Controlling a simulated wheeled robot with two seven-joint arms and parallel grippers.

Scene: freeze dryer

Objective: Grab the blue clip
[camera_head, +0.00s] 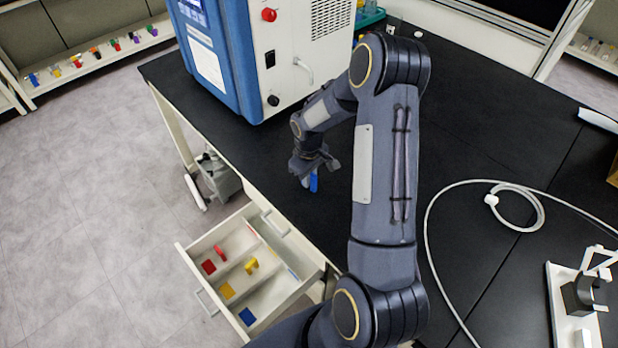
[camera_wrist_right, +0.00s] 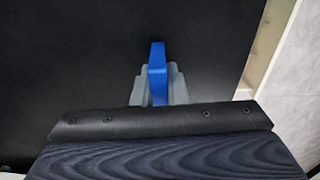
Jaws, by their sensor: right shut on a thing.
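The blue clip (camera_head: 313,183) is at my right gripper (camera_head: 307,181), over the black bench top near the front edge of the blue-and-white machine. In the right wrist view the blue clip (camera_wrist_right: 157,72) stands between the two grey fingers of my right gripper (camera_wrist_right: 158,88), which are shut on it. The lower part of the clip is partly hidden by the fingers. I cannot tell whether the clip touches the bench. My left gripper is not in view.
An open white drawer (camera_head: 206,243) below the bench holds a red clip (camera_head: 220,253) and a yellow clip (camera_head: 251,265), beside red, yellow and blue squares. The freeze dryer (camera_head: 290,60) stands behind the gripper. A white cable (camera_head: 432,228) lies on the bench at right.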

